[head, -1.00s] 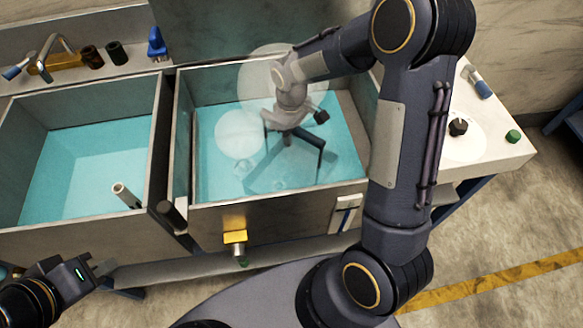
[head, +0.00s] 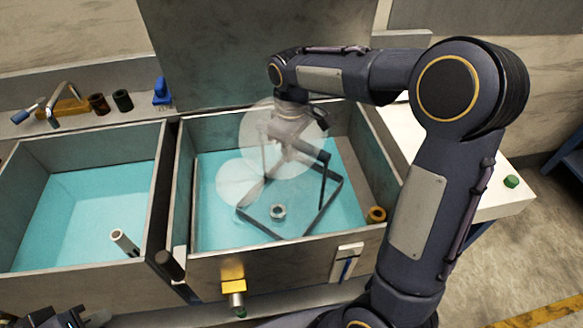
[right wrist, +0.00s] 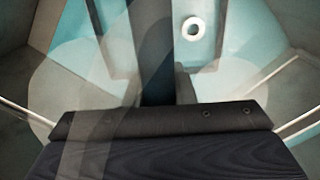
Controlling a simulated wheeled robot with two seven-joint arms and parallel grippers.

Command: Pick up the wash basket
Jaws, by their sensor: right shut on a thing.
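The wash basket is a dark open frame (head: 322,212) with upright bars and a raised handle, in the right basin (head: 215,272). A small pale ring (head: 278,212) shows within its frame, and a pale ring also shows in the right wrist view (right wrist: 193,27). My right gripper (head: 291,132) reaches down from above and is shut on the basket's handle; see-through pale discs partly veil it. A dark bar (right wrist: 155,50) runs out from the gripper in the right wrist view. My left gripper (head: 92,318) is mostly cut off at the bottom left edge.
A yellow valve (head: 233,287) juts from the right basin's front. A tap (head: 65,103) and small bottles stand behind.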

